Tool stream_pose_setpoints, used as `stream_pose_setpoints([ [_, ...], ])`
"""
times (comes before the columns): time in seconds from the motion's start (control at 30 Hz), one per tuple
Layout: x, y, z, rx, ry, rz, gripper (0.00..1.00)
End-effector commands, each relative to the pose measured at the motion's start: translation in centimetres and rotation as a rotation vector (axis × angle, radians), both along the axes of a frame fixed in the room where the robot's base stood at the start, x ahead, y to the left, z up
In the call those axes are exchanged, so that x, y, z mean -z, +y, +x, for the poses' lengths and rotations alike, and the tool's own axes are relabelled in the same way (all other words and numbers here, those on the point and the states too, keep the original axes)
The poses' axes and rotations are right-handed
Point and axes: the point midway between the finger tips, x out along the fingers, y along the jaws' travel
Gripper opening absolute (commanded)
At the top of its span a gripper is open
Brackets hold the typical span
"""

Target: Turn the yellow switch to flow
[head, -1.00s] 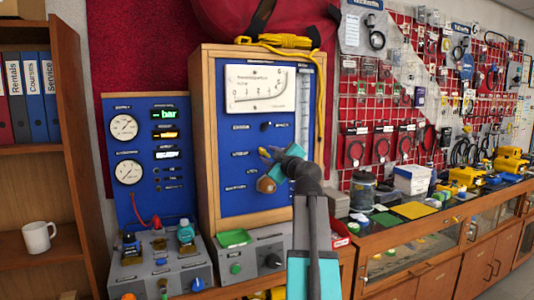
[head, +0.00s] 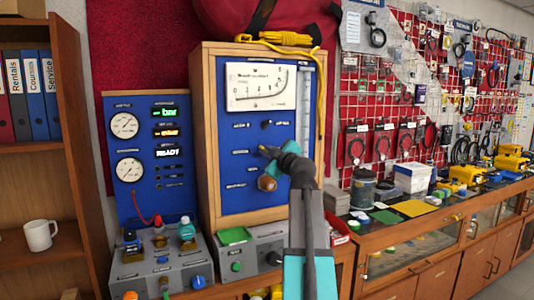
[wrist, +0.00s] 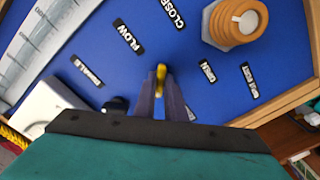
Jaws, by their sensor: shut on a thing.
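The yellow switch (head: 263,149) is on the blue panel of the wooden-framed bench unit, below the white meter. In the wrist view the yellow switch (wrist: 161,74) shows as a narrow yellow tip between my fingers. My gripper (wrist: 160,88) is shut on it, and its fingers hide most of its body. In the head view my gripper (head: 270,153) is against the panel at the switch. The switch's exact setting is hard to tell.
A round orange-brown knob (wrist: 236,22) on a grey nut sticks out near the switch; it is also below my gripper in the head view (head: 267,183). A small black knob (head: 266,125) is above. A yellow rope (head: 320,80) hangs down the unit's right side.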

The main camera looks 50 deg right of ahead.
Motion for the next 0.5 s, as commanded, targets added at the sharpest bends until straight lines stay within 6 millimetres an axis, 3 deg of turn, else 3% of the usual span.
stream_pose_setpoints([
  [0.5,0.13,-0.07,-0.03,0.001,-0.044,0.106,0.0],
])
